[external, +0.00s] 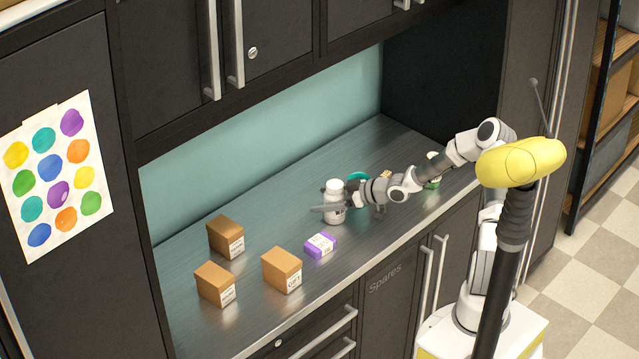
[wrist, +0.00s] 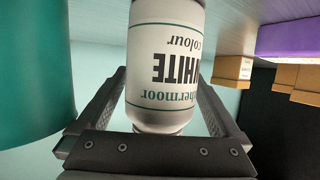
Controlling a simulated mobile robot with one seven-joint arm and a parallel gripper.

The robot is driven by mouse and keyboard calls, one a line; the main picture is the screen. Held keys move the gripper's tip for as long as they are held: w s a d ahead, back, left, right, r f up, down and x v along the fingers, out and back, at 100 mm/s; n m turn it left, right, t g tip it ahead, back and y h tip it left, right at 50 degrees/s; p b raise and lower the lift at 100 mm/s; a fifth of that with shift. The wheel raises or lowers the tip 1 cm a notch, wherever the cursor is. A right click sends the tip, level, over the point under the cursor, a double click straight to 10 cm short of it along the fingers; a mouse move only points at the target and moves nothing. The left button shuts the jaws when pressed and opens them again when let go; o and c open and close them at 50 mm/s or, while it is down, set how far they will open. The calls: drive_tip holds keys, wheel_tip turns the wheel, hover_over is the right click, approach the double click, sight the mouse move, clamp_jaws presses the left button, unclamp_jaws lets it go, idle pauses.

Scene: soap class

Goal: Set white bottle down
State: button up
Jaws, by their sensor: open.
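The white bottle (external: 335,213) stands upright on the counter in the external view. In the wrist view the white bottle (wrist: 165,60) appears upside down, its label reading "WHITE colour", with its base against the counter at the top. My gripper (external: 334,207) reaches it from the right at body height. In the wrist view my gripper (wrist: 163,82) is open, one finger on each side of the bottle, with a visible gap at least at the left finger. The bottle's cap end is partly hidden by the gripper body in the wrist view.
A purple box (external: 320,245) and several brown boxes (external: 282,270) stand left and in front on the metal counter (external: 190,262). Upper cabinets overhang the back.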

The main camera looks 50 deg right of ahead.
drive_tip(key=v, duration=1.2)
drive_tip(key=shift+r, duration=0.2)
drive_tip(key=shift+a, duration=0.1)
